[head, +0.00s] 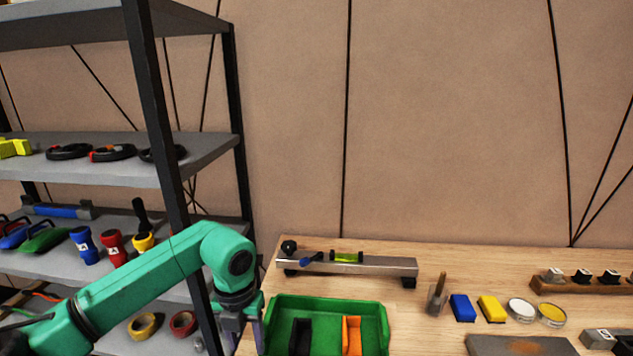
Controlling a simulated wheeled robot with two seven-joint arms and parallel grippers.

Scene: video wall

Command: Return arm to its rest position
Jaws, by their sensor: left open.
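My left arm comes in from the left in the head view, in green, in front of the shelf rack. My left gripper (240,335) points down at the bottom edge, just left of the green tray (378,308). Its fingers are apart and I see nothing between them; their tips are cut off by the frame. My right arm and gripper are not in view.
The tray holds a black piece (301,337) and an orange piece (351,336). Behind it on the wooden table (460,262) lies a metal bar (380,266). Blue (461,307) and yellow (493,309) blocks stand right. The dark rack (160,100) stands left.

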